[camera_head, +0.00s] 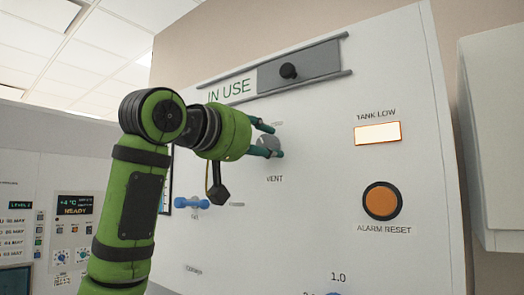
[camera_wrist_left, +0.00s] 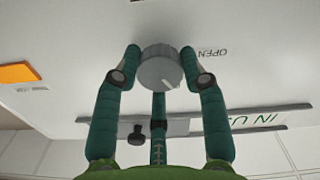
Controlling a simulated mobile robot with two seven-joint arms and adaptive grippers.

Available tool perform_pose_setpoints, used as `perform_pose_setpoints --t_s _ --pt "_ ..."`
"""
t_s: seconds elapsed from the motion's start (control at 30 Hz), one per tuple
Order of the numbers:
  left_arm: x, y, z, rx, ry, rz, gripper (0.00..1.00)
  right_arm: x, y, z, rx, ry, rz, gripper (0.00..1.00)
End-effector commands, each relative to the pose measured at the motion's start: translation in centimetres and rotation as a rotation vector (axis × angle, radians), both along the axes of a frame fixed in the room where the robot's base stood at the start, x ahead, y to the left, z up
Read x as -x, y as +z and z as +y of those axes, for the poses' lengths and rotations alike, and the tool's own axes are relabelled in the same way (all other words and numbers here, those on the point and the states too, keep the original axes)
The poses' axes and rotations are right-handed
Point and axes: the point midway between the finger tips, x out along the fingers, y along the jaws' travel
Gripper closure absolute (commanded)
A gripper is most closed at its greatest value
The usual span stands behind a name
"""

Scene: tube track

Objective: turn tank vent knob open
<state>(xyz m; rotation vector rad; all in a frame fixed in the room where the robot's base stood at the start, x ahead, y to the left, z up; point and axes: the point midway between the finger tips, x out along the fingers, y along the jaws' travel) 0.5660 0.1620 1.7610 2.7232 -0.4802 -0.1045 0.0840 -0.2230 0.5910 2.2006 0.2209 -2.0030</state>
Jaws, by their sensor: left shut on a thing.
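The grey round vent knob (camera_head: 268,143) sits on the white panel above the label VENT. My left gripper (camera_head: 270,140) reaches it from the left, with fingers on either side of the knob. In the left wrist view the knob (camera_wrist_left: 160,68) stands between the fingertips of my left gripper (camera_wrist_left: 160,62), which is shut on it. My right gripper is not in view.
A lit TANK LOW lamp (camera_head: 378,134) and an orange ALARM RESET button (camera_head: 382,201) are to the right. A slider plate with a black knob (camera_head: 288,71) is above. A blue handle (camera_head: 194,203) is at lower left. A white cabinet (camera_head: 498,140) stands at far right.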

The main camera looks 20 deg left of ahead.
Motion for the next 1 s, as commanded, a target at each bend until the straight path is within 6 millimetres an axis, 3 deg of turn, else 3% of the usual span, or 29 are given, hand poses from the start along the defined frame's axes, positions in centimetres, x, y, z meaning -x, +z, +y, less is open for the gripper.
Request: perform_pose_setpoints --t_s 0.6,1.0 --pt "0.3 0.5 0.3 0.556 0.002 0.178 0.90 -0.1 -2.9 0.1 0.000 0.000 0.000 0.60" --pt "0.2 0.5 0.4 0.824 0.004 0.276 0.90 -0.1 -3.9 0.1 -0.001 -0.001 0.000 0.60"
